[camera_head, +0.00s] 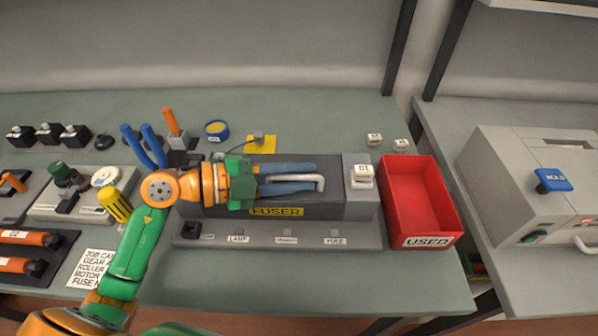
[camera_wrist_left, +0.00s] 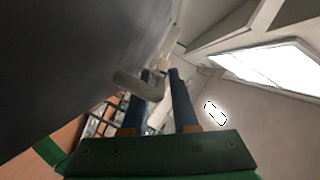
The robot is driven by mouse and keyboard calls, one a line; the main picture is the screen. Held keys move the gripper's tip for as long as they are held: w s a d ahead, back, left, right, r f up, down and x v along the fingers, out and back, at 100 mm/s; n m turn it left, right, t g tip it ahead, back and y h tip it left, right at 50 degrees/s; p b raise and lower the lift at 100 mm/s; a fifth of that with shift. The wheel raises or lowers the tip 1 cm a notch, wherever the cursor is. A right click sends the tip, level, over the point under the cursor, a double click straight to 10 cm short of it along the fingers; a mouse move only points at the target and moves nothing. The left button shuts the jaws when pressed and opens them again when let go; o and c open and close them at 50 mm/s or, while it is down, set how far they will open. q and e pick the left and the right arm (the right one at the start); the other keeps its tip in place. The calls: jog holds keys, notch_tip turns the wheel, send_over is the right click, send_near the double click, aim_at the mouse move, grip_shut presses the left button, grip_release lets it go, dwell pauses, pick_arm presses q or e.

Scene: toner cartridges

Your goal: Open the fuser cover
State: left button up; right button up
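The fuser unit (camera_head: 335,208) is a dark grey box with a yellow FUSER label, on a grey base at the middle of the bench. Its cover carries a pale bar handle (camera_head: 318,183), which also shows in the left wrist view (camera_wrist_left: 134,83). My left gripper (camera_head: 315,175) reaches over the cover from the left, with its two blue fingers apart on either side of the handle. In the left wrist view the fingers (camera_wrist_left: 159,76) look open, with the handle's bent end between them. Firm contact cannot be made out. The cover looks closed. My right gripper is not in view.
A red USED bin (camera_head: 440,208) stands just right of the fuser. A white block (camera_head: 362,176) sits on the unit's right end. Tools (camera_head: 173,122) and a blue tape roll (camera_head: 217,130) lie behind. A grey printer (camera_head: 540,190) stands on the right bench.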

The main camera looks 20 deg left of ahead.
pick_arm(q)
grip_shut()
dwell(1.4)
